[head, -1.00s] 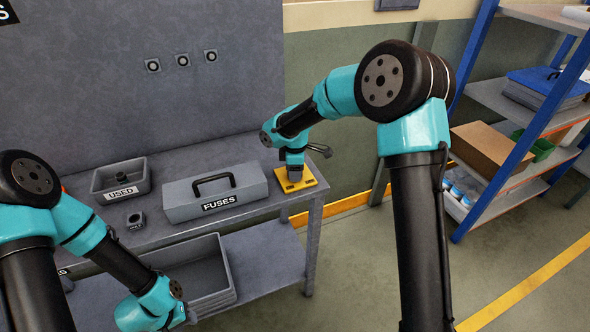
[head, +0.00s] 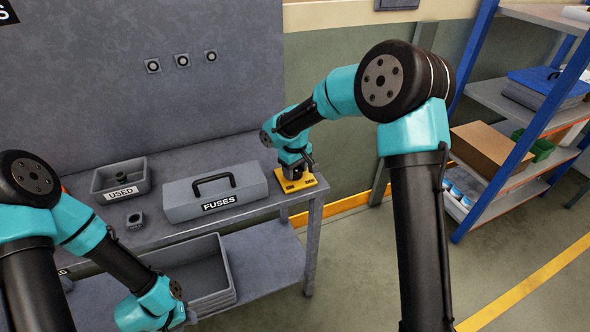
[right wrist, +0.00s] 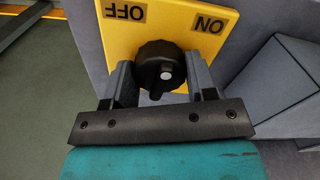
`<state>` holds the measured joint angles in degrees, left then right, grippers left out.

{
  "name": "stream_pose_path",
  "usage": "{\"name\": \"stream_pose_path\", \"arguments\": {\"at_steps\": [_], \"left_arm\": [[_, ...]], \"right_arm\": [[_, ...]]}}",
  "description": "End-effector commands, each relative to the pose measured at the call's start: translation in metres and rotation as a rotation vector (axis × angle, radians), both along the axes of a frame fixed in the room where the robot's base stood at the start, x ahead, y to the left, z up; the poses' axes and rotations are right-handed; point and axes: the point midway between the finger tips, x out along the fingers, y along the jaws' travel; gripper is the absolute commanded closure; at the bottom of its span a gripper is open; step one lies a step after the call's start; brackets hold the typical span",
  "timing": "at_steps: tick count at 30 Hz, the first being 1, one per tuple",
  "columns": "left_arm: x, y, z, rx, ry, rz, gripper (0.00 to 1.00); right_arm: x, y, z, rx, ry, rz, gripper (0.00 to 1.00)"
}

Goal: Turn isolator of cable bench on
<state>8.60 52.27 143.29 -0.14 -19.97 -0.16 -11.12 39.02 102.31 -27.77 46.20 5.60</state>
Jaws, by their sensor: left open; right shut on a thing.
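The isolator is a yellow plate (head: 313,182) at the right end of the bench top. In the right wrist view, the plate (right wrist: 180,18) carries a round black knob (right wrist: 160,65) and the words OFF and ON, upside down, with OFF at left and ON at right. My right gripper (right wrist: 161,85) is shut on the knob, one finger at each side; it also shows in the head view (head: 294,172), over the plate. The knob's exact pointing is hard to tell. My left arm hangs low at the bottom left; its fingers are below the frame.
A grey FUSES box (head: 180,205) with a black handle stands left of the isolator. A USED tray (head: 103,184) and a small dark block (head: 135,220) are further left. A grey bin (head: 225,285) sits on the lower shelf. A blue rack (head: 505,150) stands at right.

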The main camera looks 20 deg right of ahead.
Motion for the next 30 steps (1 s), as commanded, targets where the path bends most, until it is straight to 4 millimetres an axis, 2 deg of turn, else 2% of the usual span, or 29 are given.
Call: {"name": "stream_pose_path", "arguments": {"at_steps": [18,30], "left_arm": [[0.0,0.0,0.0,0.0,0.0,0.0,0.6],[0.0,0.0,0.0,0.0,0.0,0.0,0.6]], "right_arm": [[0.0002,-0.0001,0.0006,0.0,0.0,-0.546,0.72],[0.0002,-0.0001,0.0006,0.0,-0.001,-0.69,0.72]]}}
